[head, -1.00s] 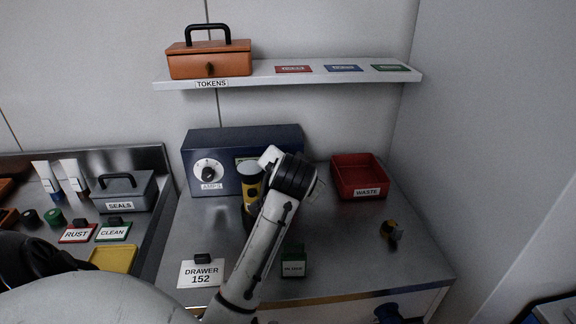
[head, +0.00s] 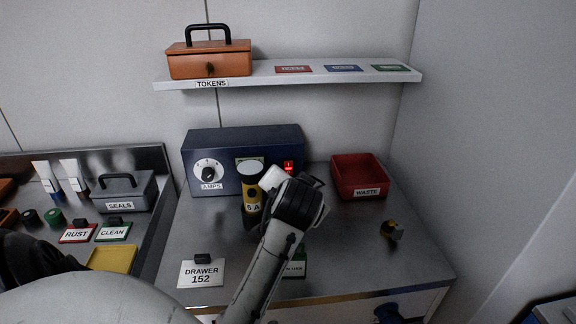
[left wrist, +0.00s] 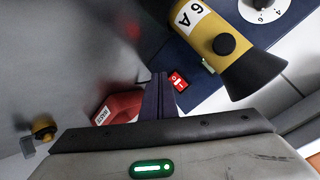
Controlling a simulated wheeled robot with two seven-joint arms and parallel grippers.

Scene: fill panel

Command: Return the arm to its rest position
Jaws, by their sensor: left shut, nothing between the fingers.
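My left arm reaches up over the counter in the head view. Its left gripper (head: 314,181) points away, largely hidden behind the dark wrist. In the left wrist view the fingers (left wrist: 158,98) are together with nothing held. A yellow-and-black torch-shaped object (head: 251,191) labelled 6 A stands upright in front of the blue AMPS box (head: 224,150), just left of my wrist. It also shows in the left wrist view (left wrist: 207,36), apart from the fingers. My right gripper is not in view.
A shelf (head: 290,78) holds an orange TOKENS box (head: 209,60).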

